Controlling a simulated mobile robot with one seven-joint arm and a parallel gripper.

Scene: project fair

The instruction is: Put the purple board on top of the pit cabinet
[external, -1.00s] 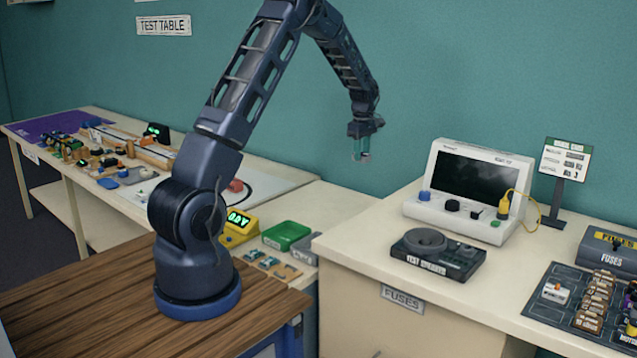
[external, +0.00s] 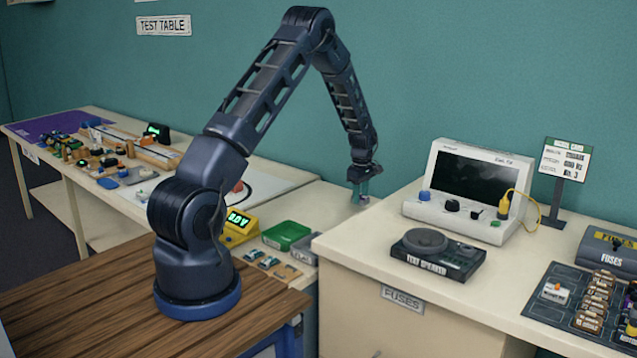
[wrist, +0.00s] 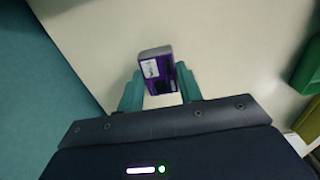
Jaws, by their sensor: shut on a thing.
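The purple board (wrist: 154,66) is a small purple block with a pale label and dark parts, between my fingertips in the wrist view. My gripper (wrist: 160,76) is shut on it, one teal finger on each side. In the external view my gripper (external: 359,194) points down near the back wall, at the right end of the test table; the board cannot be made out there. I cannot tell whether the board touches the pale tabletop below. No label names the pit cabinet; a beige cabinet (external: 345,290) with a FUSES drawer stands at right.
The beige cabinet top holds a white console (external: 470,190), a test speaker (external: 437,254), a sign (external: 566,160) and a fuse mat (external: 560,318). Left of it are a green tray (external: 286,235) and a yellow meter (external: 238,226). The wood top (external: 90,300) is bare around my base.

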